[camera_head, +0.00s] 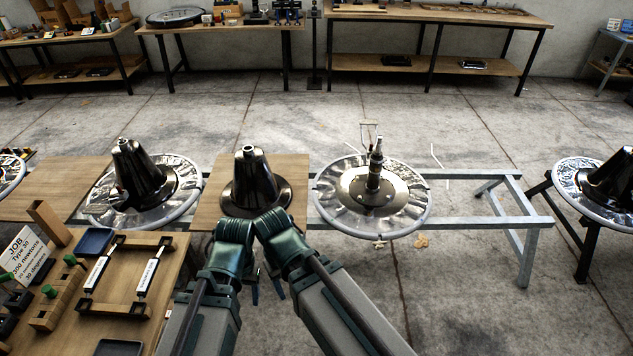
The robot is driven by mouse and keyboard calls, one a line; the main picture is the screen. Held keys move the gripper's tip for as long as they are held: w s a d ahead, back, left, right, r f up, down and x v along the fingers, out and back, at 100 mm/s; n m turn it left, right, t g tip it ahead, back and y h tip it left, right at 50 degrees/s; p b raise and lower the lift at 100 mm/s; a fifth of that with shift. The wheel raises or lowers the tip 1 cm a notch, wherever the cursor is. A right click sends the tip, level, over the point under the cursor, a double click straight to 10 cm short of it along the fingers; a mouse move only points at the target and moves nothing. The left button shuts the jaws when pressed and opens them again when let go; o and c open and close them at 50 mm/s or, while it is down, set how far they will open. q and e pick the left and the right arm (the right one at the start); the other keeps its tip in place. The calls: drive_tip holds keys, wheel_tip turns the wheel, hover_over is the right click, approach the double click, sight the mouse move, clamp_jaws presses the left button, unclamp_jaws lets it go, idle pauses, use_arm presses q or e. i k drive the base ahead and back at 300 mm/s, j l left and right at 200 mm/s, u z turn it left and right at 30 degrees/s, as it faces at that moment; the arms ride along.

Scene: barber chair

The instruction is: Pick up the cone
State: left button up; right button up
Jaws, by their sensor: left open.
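A dark, glossy cone (251,180) with a wide flared base stands upright on a wooden board (203,217) in the middle of the bench. A similar cone (137,172) stands on a patterned silver disc (180,195) to its left. Another cone (612,181) stands on a disc at the right edge. My two arms come in from the bottom and rise in front of the middle cone, overlapping the lower edge of its base. My left gripper (265,287) shows only as small blue tips below the arm joints. It is open and apart from the cone. My right gripper cannot be made out.
A silver disc (408,217) with an upright spindle (375,165) lies right of the board. The metal bench frame (470,221) continues right, uncovered. A wooden table (145,325) with racks and a job sign (24,255) is at lower left. Workbenches line the back wall; the floor between is mostly clear.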

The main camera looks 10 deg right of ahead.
sight(255, 191)
drive_tip(key=i+l, duration=0.1)
drive_tip(key=i, duration=1.65)
drive_tip(key=i+l+u, duration=0.1)
drive_tip(key=i, duration=0.8)
